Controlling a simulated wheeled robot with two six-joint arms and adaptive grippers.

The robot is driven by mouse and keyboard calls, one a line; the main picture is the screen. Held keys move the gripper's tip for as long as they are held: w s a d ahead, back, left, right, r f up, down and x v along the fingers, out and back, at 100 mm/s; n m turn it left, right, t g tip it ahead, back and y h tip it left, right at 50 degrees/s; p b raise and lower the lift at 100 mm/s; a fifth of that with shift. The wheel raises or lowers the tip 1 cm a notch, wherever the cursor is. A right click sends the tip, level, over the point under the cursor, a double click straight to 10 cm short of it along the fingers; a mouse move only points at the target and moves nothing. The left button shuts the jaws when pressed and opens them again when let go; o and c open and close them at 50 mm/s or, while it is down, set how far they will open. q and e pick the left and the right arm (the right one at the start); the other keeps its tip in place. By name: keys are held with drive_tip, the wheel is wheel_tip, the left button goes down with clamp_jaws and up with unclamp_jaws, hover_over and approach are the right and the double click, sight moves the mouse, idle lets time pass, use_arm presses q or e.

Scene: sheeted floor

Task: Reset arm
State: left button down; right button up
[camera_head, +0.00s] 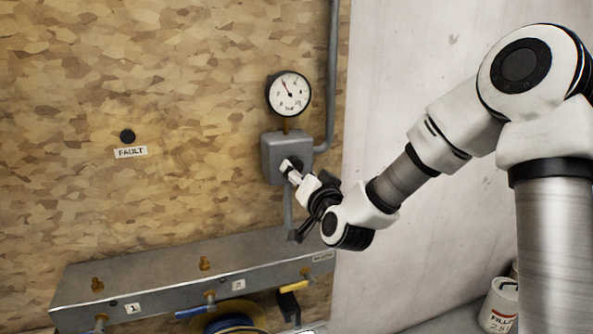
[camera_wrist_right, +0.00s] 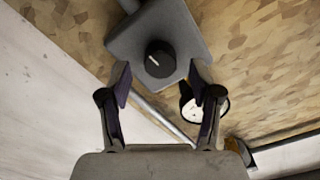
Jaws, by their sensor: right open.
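My right arm comes in from the right in the head view, and its gripper (camera_head: 298,192) is close to a grey wall box (camera_head: 272,158). In the right wrist view the gripper (camera_wrist_right: 160,73) is open, with its two fingers apart and nothing held. A round black knob (camera_wrist_right: 159,58) with a white mark shows ahead between the fingertips, on the face of the grey box (camera_wrist_right: 182,32). I cannot tell whether a fingertip touches the box. In the head view the arm partly covers the knob. My left gripper is not in view.
A pressure gauge (camera_head: 289,94) sits above the box, beside a grey pipe (camera_head: 333,70). A FAULT label (camera_head: 131,152) is under a dark round fitting (camera_head: 127,136). Below is a metal manifold (camera_head: 150,270) with several valves. A white bucket (camera_head: 499,308) stands at lower right.

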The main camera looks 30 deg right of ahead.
drive_tip(key=v, duration=0.4)
drive_tip(key=shift+s+a, duration=0.1)
drive_tip(key=shift+s, duration=0.3)
drive_tip(key=shift+w, duration=0.1)
